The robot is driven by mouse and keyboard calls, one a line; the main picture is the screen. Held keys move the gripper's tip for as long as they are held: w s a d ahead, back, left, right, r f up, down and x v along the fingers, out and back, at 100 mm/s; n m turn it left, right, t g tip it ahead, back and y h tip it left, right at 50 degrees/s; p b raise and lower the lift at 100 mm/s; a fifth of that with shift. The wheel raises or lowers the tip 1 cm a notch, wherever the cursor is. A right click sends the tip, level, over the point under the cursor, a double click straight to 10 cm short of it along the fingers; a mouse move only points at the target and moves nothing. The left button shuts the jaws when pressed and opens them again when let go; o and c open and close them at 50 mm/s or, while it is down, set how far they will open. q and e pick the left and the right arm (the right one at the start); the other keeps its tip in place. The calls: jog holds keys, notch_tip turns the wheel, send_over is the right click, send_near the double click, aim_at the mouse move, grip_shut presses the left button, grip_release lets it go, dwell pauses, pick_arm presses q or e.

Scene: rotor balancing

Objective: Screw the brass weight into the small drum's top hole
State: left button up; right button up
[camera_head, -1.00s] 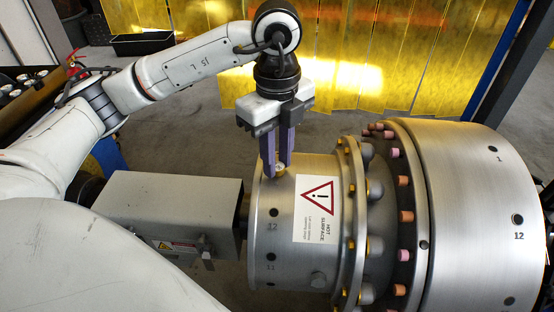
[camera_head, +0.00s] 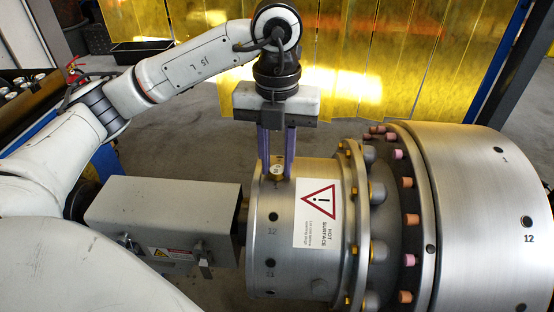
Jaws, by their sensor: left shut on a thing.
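The weight is a small gold disc at the drum's upper surface. The fingers hide part of it, and I cannot tell how deep it sits in the top hole. The top hole itself is hidden. My right gripper is not in view.
A large drum (camera_head: 480,210) with a ring of pink and orange studs adjoins on the right. A grey box housing (camera_head: 160,210) stands left of the small drum. A warning label (camera_head: 318,215) is on the small drum. Yellow curtains (camera_head: 400,50) hang behind.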

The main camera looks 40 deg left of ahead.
pick_arm(q)
jog(key=m, duration=0.3)
jog(key=m+b, duration=0.1)
jog(key=shift+f+m, duration=0.25)
jog(key=shift+m, duration=0.05)
jog(key=m+b, duration=0.1)
jog(key=m, duration=0.3)
jog(key=shift+m, duration=0.3)
jog(key=m, duration=0.2)
jog(key=shift+m+b, duration=0.4)
jog(key=m, duration=0.5)
jog(key=shift+s, duration=0.1)
jog(key=shift+m, duration=0.4)
